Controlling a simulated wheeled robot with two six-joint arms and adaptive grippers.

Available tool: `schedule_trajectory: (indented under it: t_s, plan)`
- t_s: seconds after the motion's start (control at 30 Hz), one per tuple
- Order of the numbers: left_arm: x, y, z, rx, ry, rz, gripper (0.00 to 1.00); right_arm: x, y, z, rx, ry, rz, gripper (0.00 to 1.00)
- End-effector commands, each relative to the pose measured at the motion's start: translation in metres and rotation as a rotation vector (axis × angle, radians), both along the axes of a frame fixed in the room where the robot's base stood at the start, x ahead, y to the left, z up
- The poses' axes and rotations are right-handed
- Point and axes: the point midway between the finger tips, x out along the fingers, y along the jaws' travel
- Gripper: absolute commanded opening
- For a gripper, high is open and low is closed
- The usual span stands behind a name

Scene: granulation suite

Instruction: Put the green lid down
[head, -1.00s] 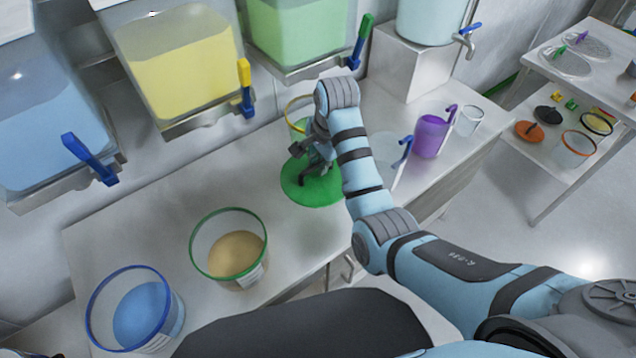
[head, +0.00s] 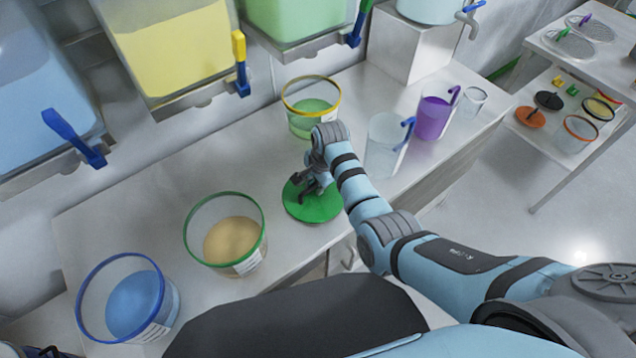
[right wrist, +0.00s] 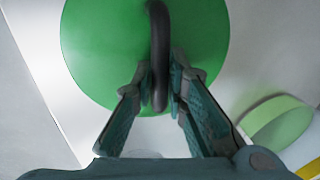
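The green lid (head: 318,210) is a flat disc with a black loop handle, level at the worktop's front edge. Whether it touches the top or hangs just above it, I cannot tell. My right gripper (head: 318,186) is over the lid. In the right wrist view, the fingers (right wrist: 160,82) close from both sides on the black handle (right wrist: 158,45), and the green disc (right wrist: 105,40) spreads behind them. Only a dark sliver, perhaps my left gripper (head: 48,352), shows at the bottom left corner; its fingers are hidden.
A green-rimmed tub (head: 207,207) of tan granules stands left of the lid, and a blue-rimmed tub (head: 88,287) further left. A yellow-rimmed tub (head: 311,94) of green material stands behind. A clear jug (head: 384,140) and purple jug (head: 432,118) stand right. Hoppers hang above.

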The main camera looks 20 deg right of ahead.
Motion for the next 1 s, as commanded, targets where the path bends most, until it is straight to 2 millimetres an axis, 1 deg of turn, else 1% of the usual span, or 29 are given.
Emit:
schedule_trajectory:
  t_s: [0.03,0.07,0.33,0.47,0.57,0.67,0.8,0.9,1.0]
  plan:
    - [0.0,0.0,0.0,0.0,0.0,0.0,0.4,0.0,0.0,0.0,0.0,0.0,0.0,0.26]
    - [0.0,0.0,0.0,0.0,0.0,0.0,0.4,0.0,0.0,0.0,0.0,0.0,0.0,0.3]
    - [0.0,0.0,0.0,0.0,0.0,0.0,0.4,0.0,0.0,0.001,0.0,0.0,0.0,0.3]
    - [0.0,0.0,0.005,0.0,0.0,0.0,0.4,-0.001,0.0,0.009,0.0,0.0,0.0,0.3]
    - [0.0,0.0,0.013,0.0,0.0,0.0,0.4,-0.003,-0.001,0.026,0.0,-0.002,0.0,0.3]
    - [0.0,0.0,0.022,0.0,0.0,0.0,0.4,-0.007,-0.003,0.051,0.0,-0.003,0.0,0.3]
    - [0.0,0.0,0.033,0.0,0.0,0.0,0.4,-0.014,-0.006,0.09,-0.001,-0.005,0.001,0.3]
    - [0.0,0.0,0.036,0.0,0.0,0.0,0.4,-0.018,-0.008,0.109,0.0,-0.002,0.001,0.3]
    - [0.0,0.0,0.037,0.0,0.001,0.0,0.4,-0.02,-0.008,0.119,-0.001,-0.001,0.0,0.3]
